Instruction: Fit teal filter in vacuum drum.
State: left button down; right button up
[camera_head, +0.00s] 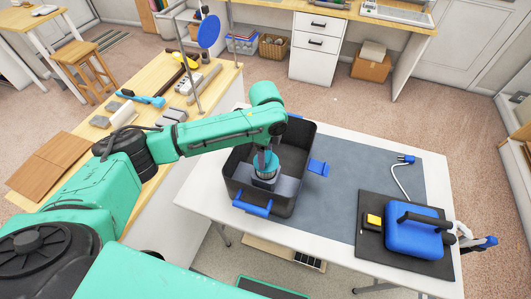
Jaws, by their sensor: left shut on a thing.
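The vacuum drum (240,163) is a dark grey, open-topped tub with blue latches, standing on the white table. My left gripper (265,160) points down into the drum's opening, shut on the teal filter. My right gripper is not in view.
A blue vacuum head with a black handle (413,236) rests on a black mat (372,205) at the right. A white cord with a blue plug (405,159) lies behind it. A wooden bench (222,82) with tools stands left.

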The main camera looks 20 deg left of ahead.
pick_arm(q)
jog(key=shift+f, duration=0.15)
jog(key=shift+f, duration=0.7)
jog(key=shift+f+b, duration=0.15)
jog(key=shift+b, duration=0.15)
jog(key=shift+f, duration=0.5)
jog(key=shift+f, duration=0.35)
dwell(0.3)
jog(key=shift+f+b, duration=0.3)
jog(key=shift+f, duration=0.2)
jog(key=shift+f, duration=0.2)
dwell(0.3)
dwell(0.5)
